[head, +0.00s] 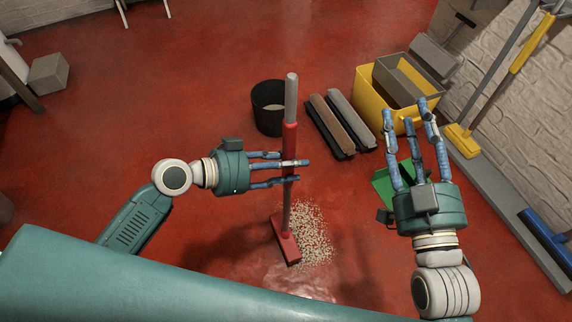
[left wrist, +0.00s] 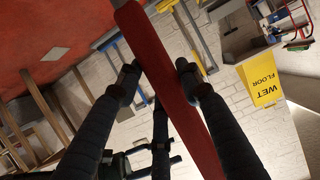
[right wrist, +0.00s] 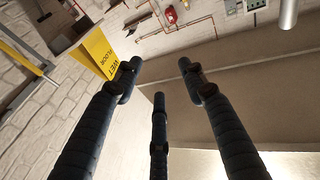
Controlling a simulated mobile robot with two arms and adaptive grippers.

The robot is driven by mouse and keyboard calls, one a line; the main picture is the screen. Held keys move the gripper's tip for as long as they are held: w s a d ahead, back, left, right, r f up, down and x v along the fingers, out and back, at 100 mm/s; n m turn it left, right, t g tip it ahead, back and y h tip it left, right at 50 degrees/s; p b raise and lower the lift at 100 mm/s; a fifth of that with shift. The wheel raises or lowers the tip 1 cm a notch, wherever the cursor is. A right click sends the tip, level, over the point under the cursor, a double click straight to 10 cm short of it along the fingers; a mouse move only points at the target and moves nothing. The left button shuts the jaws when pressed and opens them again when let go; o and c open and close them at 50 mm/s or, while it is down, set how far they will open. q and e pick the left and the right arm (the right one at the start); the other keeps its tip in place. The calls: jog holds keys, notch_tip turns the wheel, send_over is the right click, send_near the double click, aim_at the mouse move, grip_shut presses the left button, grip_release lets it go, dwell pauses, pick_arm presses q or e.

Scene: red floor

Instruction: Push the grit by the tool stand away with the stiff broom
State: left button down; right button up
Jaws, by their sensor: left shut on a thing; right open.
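A stiff broom (head: 289,205) with a red and grey handle and a red head stands nearly upright in the head view. My left gripper (head: 295,170) is shut on its handle, which also shows as a red bar in the left wrist view (left wrist: 165,75). The broom head (head: 286,248) is low at the left edge of a patch of pale grit (head: 313,235) on the red floor; whether it touches the floor is unclear. My right gripper (head: 416,110) is open and empty, in front of a green dustpan (head: 392,184) that it partly hides.
A black bucket (head: 266,108), two long brush heads (head: 334,125) and a yellow bucket (head: 366,90) with a grey insert stand behind the grit. A tool rack (head: 483,185) with yellow and blue brooms runs along the right wall.

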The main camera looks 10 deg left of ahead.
pick_arm(q)
jog(key=shift+w+d+p, duration=0.15)
jog(key=shift+w+d, duration=0.35)
jog(key=shift+d, duration=0.3)
jog(key=shift+w+d+p, duration=0.15)
jog(key=shift+w+d, duration=0.3)
jog(key=shift+d, duration=0.3)
pick_arm(e)
jog(key=shift+g+h, duration=0.4)
jog(key=shift+g, duration=0.5)
jog(key=shift+w+d+f, duration=0.1)
jog(key=shift+d+f, duration=0.05)
jog(key=shift+f, duration=0.85)
jog(key=shift+w+d+f, duration=0.1)
jog(key=shift+f, duration=0.9)
